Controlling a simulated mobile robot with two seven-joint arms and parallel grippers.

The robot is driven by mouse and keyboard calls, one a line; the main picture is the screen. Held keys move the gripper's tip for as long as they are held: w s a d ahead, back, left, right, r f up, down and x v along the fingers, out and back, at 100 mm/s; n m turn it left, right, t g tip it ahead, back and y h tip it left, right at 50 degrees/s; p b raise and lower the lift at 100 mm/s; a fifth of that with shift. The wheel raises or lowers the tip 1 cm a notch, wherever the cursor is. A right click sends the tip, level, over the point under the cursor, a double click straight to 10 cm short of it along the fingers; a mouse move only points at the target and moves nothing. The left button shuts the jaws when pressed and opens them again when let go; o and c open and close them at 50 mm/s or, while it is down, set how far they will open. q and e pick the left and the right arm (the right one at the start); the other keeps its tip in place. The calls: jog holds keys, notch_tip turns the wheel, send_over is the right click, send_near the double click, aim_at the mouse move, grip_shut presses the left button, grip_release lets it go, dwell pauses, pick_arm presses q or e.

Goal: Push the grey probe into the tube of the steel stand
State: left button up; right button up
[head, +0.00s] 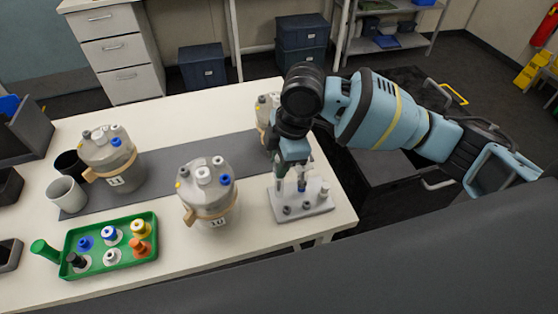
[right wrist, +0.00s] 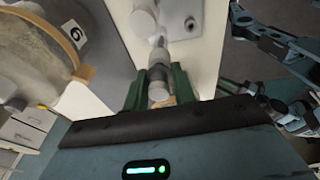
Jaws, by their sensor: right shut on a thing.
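The steel stand (head: 319,206) is a flat plate with short posts, at the right end of the white table. My right gripper (head: 293,183) points down over it, its fingers close to the posts. In the right wrist view its green fingers (right wrist: 158,92) are shut on the grey probe (right wrist: 157,90). The probe lines up with a steel part of the stand (right wrist: 182,22) beyond the fingertips. The fingers hide part of the probe and tube, so I cannot tell how far its tip is in.
Grey vessels with tan bands stand near: number 10 (head: 209,192) left of the stand, another (head: 110,156) farther left, and one partly behind my right gripper. A green tray (head: 72,247) with coloured caps sits front left. The table's right edge is close to the stand.

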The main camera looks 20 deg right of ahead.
pick_arm(q)
jog(key=shift+s+f, duration=0.25)
jog(key=shift+f, duration=0.25)
pick_arm(e)
jog(key=shift+g, duration=0.6)
jog(key=f, duration=0.1)
jog(key=s+f, duration=0.1)
jog(key=d+f, duration=0.1)
jog(key=f, duration=0.1)
jog(key=shift+s, duration=0.35)
pick_arm(q)
jog(key=shift+w, duration=0.1)
pick_arm(e)
jog(key=shift+r, duration=0.2)
pick_arm(q)
jog(key=shift+w+r, duration=0.1)
jog(key=shift+r, duration=0.1)
pick_arm(e)
jog(key=shift+w+r, duration=0.1)
jog(key=shift+r, duration=0.8)
pick_arm(q)
jog(key=shift+w+d+r, duration=0.15)
jog(key=shift+w+r, duration=0.05)
pick_arm(e)
jog(key=shift+w+r, duration=0.1)
jog(key=shift+r, duration=1)
jog(key=shift+r, duration=0.85)
